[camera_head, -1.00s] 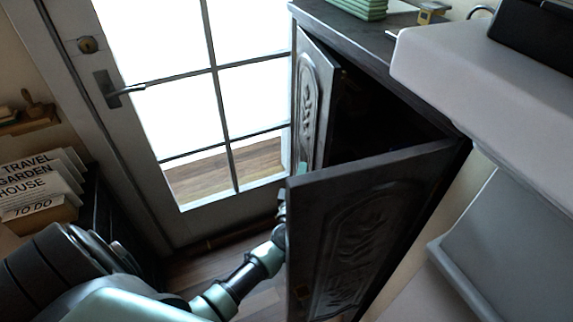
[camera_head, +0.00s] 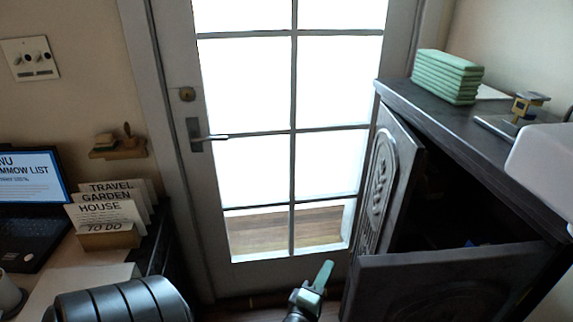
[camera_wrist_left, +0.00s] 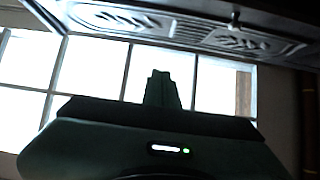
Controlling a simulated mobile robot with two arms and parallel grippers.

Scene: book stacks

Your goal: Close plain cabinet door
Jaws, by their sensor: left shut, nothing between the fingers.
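A dark cabinet (camera_head: 430,100) stands at the right with two doors, both standing open. The far door (camera_head: 384,180) has a carved oval panel and is swung out beside the glass door. The near door (camera_head: 440,285) juts toward me at the bottom, its lower part cut off by the picture. My left gripper (camera_head: 322,275) is shut and empty, pointing up, left of the far door and apart from it in the picture. In the left wrist view the fingers (camera_wrist_left: 162,90) show together below a carved door panel (camera_wrist_left: 180,30). My right gripper is not in view.
A glass-paned door (camera_head: 215,180) with a lever handle stands behind. Green stacked items (camera_head: 447,77) and a stamp-like tool (camera_head: 525,108) lie on the cabinet top. A desk with a laptop (camera_head: 30,205) and book signs (camera_head: 105,210) is at the left.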

